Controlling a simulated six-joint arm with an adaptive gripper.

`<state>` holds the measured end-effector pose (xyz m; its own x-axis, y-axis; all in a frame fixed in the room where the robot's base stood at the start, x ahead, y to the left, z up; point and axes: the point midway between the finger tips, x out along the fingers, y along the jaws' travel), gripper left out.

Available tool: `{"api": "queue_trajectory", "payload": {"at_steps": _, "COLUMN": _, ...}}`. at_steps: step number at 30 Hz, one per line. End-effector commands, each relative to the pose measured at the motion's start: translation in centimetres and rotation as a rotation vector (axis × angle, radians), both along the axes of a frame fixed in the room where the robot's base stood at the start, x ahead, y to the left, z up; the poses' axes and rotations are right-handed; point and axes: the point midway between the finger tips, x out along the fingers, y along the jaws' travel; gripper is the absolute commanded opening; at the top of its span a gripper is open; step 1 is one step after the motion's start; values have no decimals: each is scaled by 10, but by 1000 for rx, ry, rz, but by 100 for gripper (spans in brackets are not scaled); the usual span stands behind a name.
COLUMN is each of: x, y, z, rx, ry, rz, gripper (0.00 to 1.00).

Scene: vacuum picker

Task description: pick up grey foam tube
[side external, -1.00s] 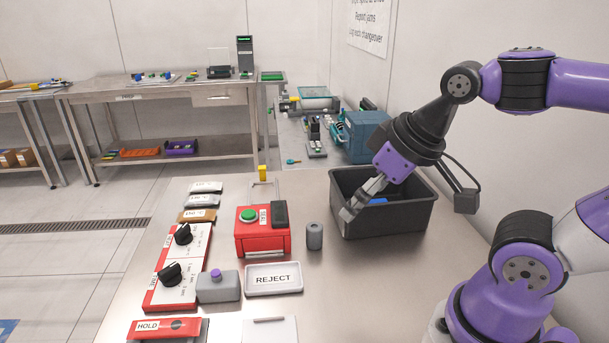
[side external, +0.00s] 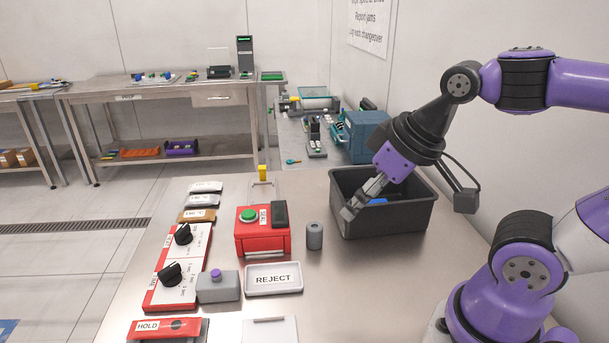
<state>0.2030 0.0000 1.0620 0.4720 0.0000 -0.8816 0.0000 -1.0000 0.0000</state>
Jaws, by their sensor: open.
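A short grey foam tube (side external: 314,236) stands upright on the steel table, with a dark hole in its top. It is between the red box with the green button and the dark bin.
The dark grey bin (side external: 410,218) holds something blue (side external: 378,201). The red box (side external: 262,235) stands left of the tube. A REJECT tray (side external: 274,292) lies in front. Knob panels (side external: 180,265) line the left. The table right of the tray is clear.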

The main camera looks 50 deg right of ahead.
Motion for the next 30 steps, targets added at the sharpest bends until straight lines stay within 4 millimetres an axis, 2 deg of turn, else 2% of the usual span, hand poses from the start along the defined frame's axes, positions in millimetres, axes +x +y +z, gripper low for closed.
{"api": "queue_trajectory", "payload": {"at_steps": 7, "x": 0, "y": 0, "z": 0, "rx": -1, "ry": 1, "rz": 2, "gripper": 74}}
{"api": "queue_trajectory", "payload": {"at_steps": 11, "x": 12, "y": -6, "z": -5, "rx": -20, "ry": 28, "rz": 37, "gripper": 74}}
{"api": "queue_trajectory", "payload": {"at_steps": 18, "x": 59, "y": -40, "z": -38, "rx": -40, "ry": 103, "rz": 223, "gripper": 74}}
{"api": "queue_trajectory", "payload": {"at_steps": 22, "x": 75, "y": -58, "z": -56, "rx": -24, "ry": 106, "rz": 298, "gripper": 74}}
{"api": "queue_trajectory", "payload": {"at_steps": 26, "x": 83, "y": -65, "z": -68, "rx": -15, "ry": 101, "rz": 335, "gripper": 74}}
{"api": "queue_trajectory", "payload": {"at_steps": 30, "x": 91, "y": -62, "z": -90, "rx": -13, "ry": 102, "rz": 342, "gripper": 74}}
